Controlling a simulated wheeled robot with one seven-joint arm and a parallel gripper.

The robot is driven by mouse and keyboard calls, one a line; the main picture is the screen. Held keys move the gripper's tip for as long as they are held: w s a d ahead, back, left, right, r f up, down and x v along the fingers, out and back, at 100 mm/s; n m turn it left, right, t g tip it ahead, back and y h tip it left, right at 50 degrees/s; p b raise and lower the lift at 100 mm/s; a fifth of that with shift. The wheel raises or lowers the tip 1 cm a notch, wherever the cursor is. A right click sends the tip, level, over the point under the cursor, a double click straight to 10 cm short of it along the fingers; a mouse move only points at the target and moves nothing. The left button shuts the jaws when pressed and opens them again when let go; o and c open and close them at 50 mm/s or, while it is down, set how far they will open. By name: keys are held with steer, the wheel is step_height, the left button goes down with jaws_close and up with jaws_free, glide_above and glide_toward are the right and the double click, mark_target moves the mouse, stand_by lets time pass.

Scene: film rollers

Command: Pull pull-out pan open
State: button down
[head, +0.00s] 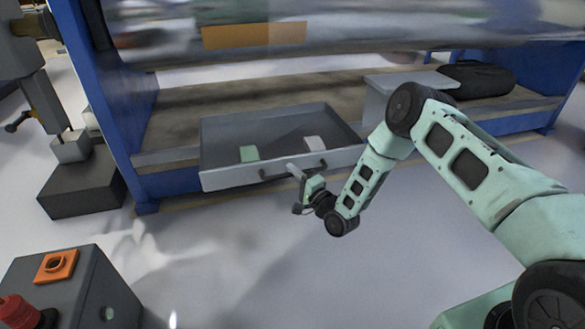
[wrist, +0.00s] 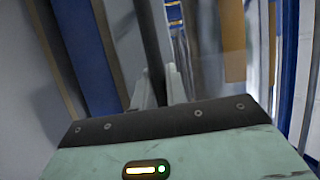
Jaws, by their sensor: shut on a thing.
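The pull-out pan (head: 225,179) is a shallow grey tray in the lower part of the blue-framed machine. In the head view it juts out past the machine's lower front beam, and its inside is visible. A dark bar handle (head: 318,166) runs along its front face. My gripper (head: 293,171) is at the middle of this handle and shut on it. In the wrist view my fingers (wrist: 159,88) close around a dark upright bar, the handle (wrist: 153,45). The fingertips' exact contact is too small to make out.
A grey box (head: 385,95) and a black bundle (head: 478,80) are on the right of the shelf. A control box (head: 75,290) stands front left. The floor before the pan is clear.

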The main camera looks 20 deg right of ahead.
steer(key=shift+s, duration=0.1)
steer(key=c, duration=1.7)
jaws_free()
steer(key=shift+s, duration=0.1)
steer(key=p+v, duration=0.6)
steer(key=v, duration=1.1)
